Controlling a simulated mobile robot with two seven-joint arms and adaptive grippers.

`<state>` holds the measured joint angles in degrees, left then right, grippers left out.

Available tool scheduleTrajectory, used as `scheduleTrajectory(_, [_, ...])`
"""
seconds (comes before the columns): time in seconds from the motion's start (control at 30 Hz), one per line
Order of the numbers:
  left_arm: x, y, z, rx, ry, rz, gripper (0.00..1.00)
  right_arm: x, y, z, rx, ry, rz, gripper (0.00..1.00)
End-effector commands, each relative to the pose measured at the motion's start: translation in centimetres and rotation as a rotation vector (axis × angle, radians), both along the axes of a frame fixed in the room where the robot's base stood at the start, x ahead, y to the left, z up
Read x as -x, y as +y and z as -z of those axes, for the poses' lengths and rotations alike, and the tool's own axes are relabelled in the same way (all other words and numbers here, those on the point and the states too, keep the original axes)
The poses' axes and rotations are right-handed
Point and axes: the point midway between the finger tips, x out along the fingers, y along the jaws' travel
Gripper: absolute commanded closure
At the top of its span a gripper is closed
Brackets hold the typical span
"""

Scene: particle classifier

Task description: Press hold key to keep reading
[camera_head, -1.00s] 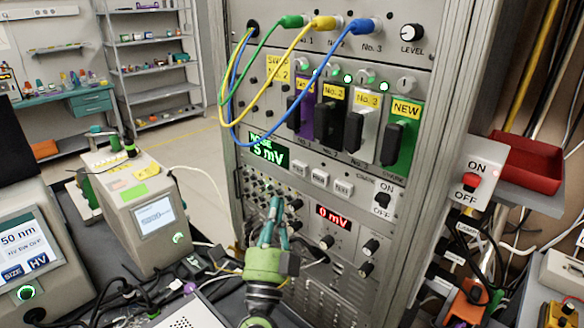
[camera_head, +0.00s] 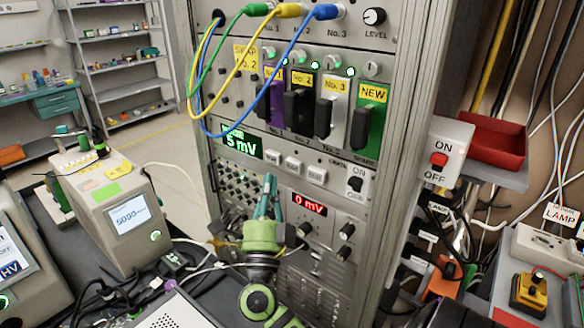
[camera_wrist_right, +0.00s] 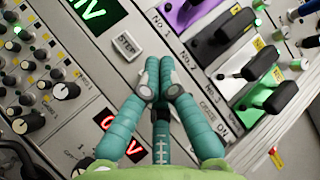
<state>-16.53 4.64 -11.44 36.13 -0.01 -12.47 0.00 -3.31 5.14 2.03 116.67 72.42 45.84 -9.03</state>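Three small light keys (camera_head: 293,166) sit in a row right of the green "5 mV" display (camera_head: 241,143). Their labels are too small to read in the head view, so I cannot tell which is the hold key. In the right wrist view one key (camera_wrist_right: 127,45) reads "STEP"; my fingers hide the panel beside it. My right gripper (camera_head: 268,181) points up in front of the panel, below the keys and left of the red "0 mV" display (camera_head: 309,203). In the right wrist view its teal fingertips (camera_wrist_right: 160,63) are together, with nothing seen between them. Contact cannot be told. My left gripper is out of view.
Coloured cables (camera_head: 232,92) hang in loops above the keys. Black-handled modules (camera_head: 328,107) stand above them. An ON/OFF toggle (camera_head: 356,183) is right of the keys. A red-button switch box (camera_head: 439,160) and a red tray (camera_head: 491,139) are further right.

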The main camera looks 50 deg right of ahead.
Motion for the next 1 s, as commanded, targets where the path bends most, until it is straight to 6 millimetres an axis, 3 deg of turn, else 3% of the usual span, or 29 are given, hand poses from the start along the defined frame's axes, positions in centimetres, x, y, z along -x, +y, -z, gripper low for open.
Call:
scheduleTrajectory(0.2, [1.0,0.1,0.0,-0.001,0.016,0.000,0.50,-0.3,-2.7,0.0,0.002,0.002,0.001,1.00])
scheduleTrajectory(0.4, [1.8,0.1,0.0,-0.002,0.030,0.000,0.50,-0.4,-3.9,0.0,0.001,0.001,0.000,1.00])
scheduleTrajectory(1.0, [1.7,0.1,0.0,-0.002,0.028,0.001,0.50,-0.4,-4.0,0.0,-0.001,0.001,-0.001,1.00])
